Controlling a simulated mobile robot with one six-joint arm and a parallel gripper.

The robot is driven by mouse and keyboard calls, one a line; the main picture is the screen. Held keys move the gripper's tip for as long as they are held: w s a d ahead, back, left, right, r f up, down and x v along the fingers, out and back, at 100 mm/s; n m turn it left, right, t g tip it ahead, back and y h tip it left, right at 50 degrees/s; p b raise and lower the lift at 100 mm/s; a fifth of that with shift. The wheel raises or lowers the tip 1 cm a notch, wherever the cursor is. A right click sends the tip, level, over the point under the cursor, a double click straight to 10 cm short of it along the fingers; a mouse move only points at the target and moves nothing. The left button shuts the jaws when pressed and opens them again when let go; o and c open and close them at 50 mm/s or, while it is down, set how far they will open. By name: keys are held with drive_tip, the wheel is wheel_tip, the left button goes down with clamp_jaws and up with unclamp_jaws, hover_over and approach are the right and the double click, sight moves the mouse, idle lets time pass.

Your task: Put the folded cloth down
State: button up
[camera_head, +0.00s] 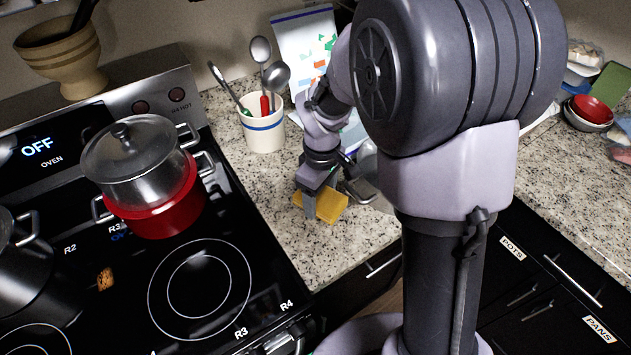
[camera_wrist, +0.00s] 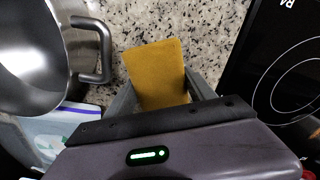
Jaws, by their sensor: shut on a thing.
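The folded cloth is a flat yellow rectangle (camera_head: 331,206) in the head view, low over the granite counter right of the stove. It also shows in the wrist view (camera_wrist: 157,70), between the two fingers. My gripper (camera_head: 320,204) is shut on the cloth, with the fingers (camera_wrist: 163,95) at its sides. The cloth's near end is hidden by the gripper body in the wrist view. I cannot tell whether the cloth touches the counter.
A steel pot (camera_wrist: 30,60) with a handle stands close beside the cloth. The black stovetop (camera_head: 235,325) holds a red pot (camera_head: 160,212) with a steel pot stacked on it. A utensil crock (camera_head: 263,132) stands behind.

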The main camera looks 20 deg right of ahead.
sight(323, 204)
drive_tip(key=shift+w+d+f, duration=0.1)
drive_tip(key=shift+w+d, duration=0.3)
drive_tip(key=shift+w, duration=0.3)
drive_tip(key=shift+f+b, duration=1.15)
drive_tip(key=shift+f, duration=0.75)
drive_tip(key=o, duration=1.5)
drive_tip(key=shift+c, duration=0.2)
drive_tip(key=shift+d+f, duration=0.1)
drive_tip(key=shift+s+f, duration=0.1)
drive_tip(key=shift+s, duration=0.05)
drive_tip(key=r+p, duration=0.5)
drive_tip(key=r, duration=0.7)
drive_tip(key=shift+w+r, duration=0.2)
drive_tip(key=s+a+r+m+t+y, duration=0.1)
drive_tip(key=s+a+r+m+t, duration=0.1)
drive_tip(key=s+r+m, duration=0.4)
drive_tip(key=s+a+r+m+t+y, duration=0.1)
drive_tip(key=s+r+m, duration=0.5)
drive_tip(key=s, duration=0.7)
drive_tip(key=a+t, duration=0.1)
drive_tip(key=t, duration=0.1)
drive_tip(key=shift+r+t, duration=0.25)
drive_tip(key=shift+t, duration=0.15)
